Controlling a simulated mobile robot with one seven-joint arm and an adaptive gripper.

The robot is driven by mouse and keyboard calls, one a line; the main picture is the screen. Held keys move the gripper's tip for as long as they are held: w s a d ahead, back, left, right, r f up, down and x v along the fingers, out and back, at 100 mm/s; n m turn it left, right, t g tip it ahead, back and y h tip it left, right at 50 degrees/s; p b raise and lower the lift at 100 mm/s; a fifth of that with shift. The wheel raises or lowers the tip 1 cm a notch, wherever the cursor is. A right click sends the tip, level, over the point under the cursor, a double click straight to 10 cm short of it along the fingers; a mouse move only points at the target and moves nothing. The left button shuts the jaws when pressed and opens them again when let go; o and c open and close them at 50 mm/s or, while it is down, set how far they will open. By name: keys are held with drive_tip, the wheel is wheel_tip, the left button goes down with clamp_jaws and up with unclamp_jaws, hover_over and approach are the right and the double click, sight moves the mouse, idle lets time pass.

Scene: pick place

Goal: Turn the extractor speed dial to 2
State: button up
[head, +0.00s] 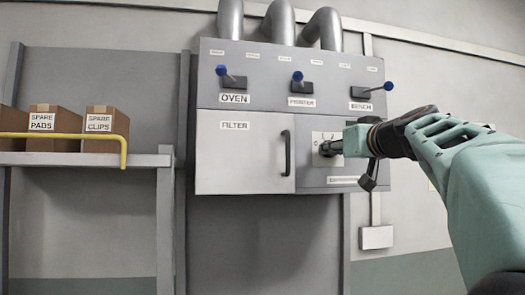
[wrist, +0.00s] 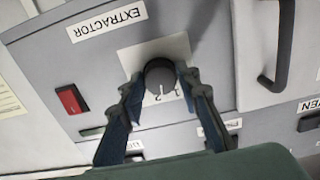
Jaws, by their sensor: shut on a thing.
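The extractor speed dial (wrist: 160,72) is a dark round knob on a pale square plate, under an upside-down EXTRACTOR label (wrist: 107,20) in the wrist view. My gripper (wrist: 161,79) has one finger on each side of the dial and is shut on it. Small figures, seemingly 1 and 2, show between the fingers, and a pale mark on the dial's lower edge is close to the 2. Its exact setting is hard to read. In the head view my gripper (head: 334,147) reaches the panel from the right and covers most of the dial.
A red switch (wrist: 72,99) sits left of the dial in the wrist view. A FILTER door (head: 240,165) with a dark handle (head: 286,152) is beside the dial. Blue-knobbed levers (head: 298,77) stick out above. A shelf with boxes (head: 105,122) stands at left.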

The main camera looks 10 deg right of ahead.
drive_tip(key=shift+m+b, duration=0.45)
drive_tip(key=shift+m, duration=0.75)
drive_tip(key=o, duration=1.2)
drive_tip(key=shift+c, duration=0.2)
drive_tip(key=shift+r, duration=4.95)
